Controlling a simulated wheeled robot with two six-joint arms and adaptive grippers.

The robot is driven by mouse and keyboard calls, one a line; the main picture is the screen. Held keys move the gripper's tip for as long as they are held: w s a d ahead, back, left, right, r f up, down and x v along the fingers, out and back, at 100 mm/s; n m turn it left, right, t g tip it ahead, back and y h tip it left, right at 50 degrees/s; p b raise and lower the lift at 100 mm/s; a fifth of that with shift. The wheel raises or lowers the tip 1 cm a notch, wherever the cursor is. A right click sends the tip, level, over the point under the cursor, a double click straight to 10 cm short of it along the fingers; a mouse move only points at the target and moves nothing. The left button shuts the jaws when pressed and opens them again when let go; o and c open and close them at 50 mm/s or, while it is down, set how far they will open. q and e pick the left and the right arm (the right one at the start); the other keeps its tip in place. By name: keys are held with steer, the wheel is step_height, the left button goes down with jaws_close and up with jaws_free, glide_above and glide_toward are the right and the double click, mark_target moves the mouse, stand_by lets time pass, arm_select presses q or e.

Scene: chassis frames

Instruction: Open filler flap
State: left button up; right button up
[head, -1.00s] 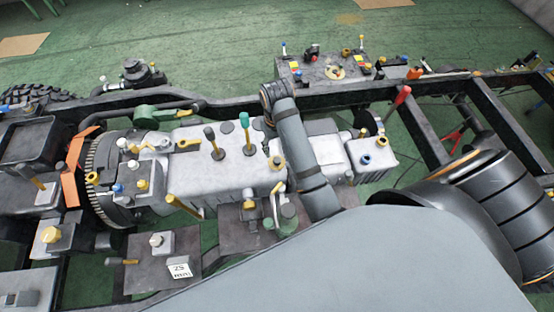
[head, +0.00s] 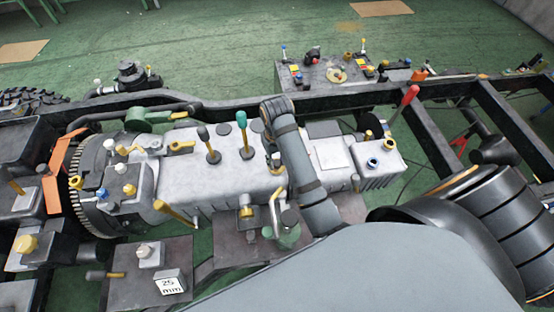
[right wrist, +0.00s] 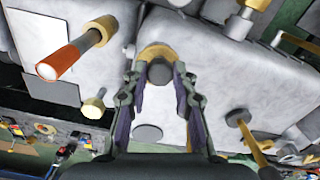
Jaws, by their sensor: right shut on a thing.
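A brass-coloured, round-ended piece, apparently the filler flap (right wrist: 157,50), stands against the grey housing in the right wrist view. My right gripper (right wrist: 158,74) is shut on it, with one fingertip on each side. In the head view my right gripper (head: 274,156) is low over the right part of the grey gearbox housing (head: 190,172), largely hidden by my grey arm link. A small yellow part shows there, too small to make out. A dark round disc (right wrist: 148,132) lies on the housing between my fingers. My left gripper is not in view.
Two upright levers (head: 242,122) stand left of my right gripper. A yellow lever (right wrist: 250,140) is close by. The dark frame rail (head: 350,97) runs behind.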

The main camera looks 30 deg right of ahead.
mark_target(276, 160)
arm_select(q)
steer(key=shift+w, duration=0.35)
arm_select(e)
jaws_close()
